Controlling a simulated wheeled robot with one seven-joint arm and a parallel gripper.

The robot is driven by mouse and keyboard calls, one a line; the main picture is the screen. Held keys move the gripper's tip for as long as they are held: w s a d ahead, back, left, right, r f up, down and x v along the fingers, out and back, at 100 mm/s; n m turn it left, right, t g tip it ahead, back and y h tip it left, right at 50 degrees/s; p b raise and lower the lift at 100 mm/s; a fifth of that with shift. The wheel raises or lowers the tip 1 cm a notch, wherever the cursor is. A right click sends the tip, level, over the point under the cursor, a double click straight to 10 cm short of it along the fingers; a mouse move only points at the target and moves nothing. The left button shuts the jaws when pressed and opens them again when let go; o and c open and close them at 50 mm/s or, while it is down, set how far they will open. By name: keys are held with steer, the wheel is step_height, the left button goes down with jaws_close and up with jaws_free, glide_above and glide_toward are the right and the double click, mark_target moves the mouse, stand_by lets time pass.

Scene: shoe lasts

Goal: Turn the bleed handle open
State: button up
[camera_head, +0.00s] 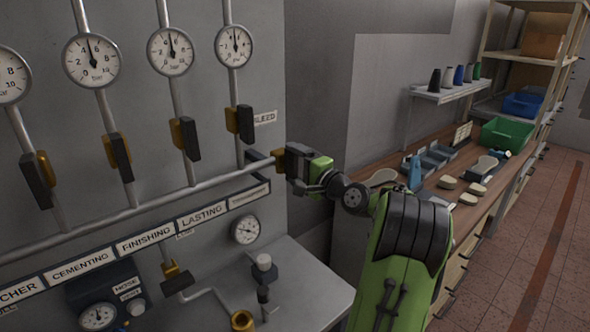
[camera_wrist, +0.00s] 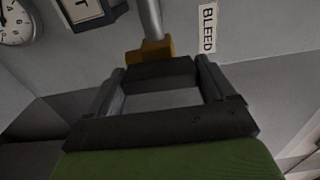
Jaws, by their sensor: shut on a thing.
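The bleed valve's brass body (camera_head: 280,161) sits at the right end of the long horizontal pipe on the wall panel. It also shows in the wrist view (camera_wrist: 150,50), with the dark bleed handle (camera_wrist: 160,72) in front of it. My gripper (camera_head: 293,162) is at this valve and is shut on the handle, one finger on each side of it in the wrist view. In the head view the gripper largely hides the handle. The white BLEED label (camera_head: 264,118) is on the panel above the valve, and stands right of it in the wrist view (camera_wrist: 209,28).
Several dark-handled valves, such as this one (camera_head: 240,122), hang below round gauges (camera_head: 234,46). A grey metal table (camera_head: 310,285) lies below. On the right, a wooden workbench (camera_head: 425,193) holds bins and shoe lasts. The red tiled floor (camera_head: 535,225) is clear.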

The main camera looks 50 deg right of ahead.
steer(key=shift+c, duration=0.2)
stand_by(0.4)
steer(key=o, duration=0.9)
steer(key=shift+d, duration=0.1)
steer(key=s, duration=0.5)
steer(key=s+a+b, duration=0.1)
steer(key=s, duration=0.4)
steer(key=s+a, duration=0.1)
steer(key=s, duration=0.4)
steer(key=shift+s, duration=0.4)
steer(key=shift+d, duration=0.1)
